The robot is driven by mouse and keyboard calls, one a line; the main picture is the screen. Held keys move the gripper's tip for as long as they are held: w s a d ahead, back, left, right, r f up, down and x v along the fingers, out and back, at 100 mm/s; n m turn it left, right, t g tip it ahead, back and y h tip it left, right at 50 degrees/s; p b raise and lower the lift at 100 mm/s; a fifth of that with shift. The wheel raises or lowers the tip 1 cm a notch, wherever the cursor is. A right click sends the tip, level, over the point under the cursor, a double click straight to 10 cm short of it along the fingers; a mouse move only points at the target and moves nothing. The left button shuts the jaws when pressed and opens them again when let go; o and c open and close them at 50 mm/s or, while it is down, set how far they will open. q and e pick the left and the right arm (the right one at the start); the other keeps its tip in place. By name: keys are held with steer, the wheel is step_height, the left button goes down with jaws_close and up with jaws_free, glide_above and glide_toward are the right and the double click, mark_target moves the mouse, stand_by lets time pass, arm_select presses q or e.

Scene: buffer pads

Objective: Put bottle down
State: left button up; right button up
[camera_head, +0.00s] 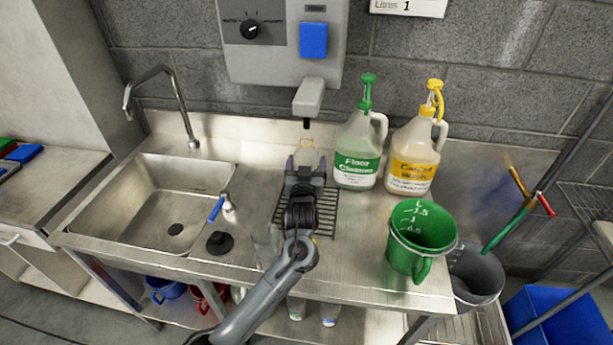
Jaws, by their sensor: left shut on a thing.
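My left gripper (306,165) reaches in from the lower middle over the metal drain grid (325,215). It is shut on a small bottle (306,146), of which only a pale, yellowish upper part shows past the fingers. The bottle is just below the grey dispenser nozzle (308,97). My gripper and arm hide the bottle's lower part, so I cannot tell whether it touches the grid. My right gripper is not in view.
A green-topped floor cleaner jug (358,165) and a yellow-topped jug (413,172) stand right of the grid. A green measuring jug (420,238) is near the front right. Left are a sink (160,200), a blue-handled tool (216,209) and a black plug (220,243).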

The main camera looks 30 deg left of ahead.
arm_select(q)
step_height(320, 180, down, 4)
steer(key=shift+r+b, duration=0.1)
steer(key=shift+b, duration=0.35)
steer(key=shift+f, duration=0.2)
steer(key=o, duration=0.9)
steer(key=p+v, duration=0.2)
steer(key=v, duration=1)
steer(key=shift+r, duration=0.2)
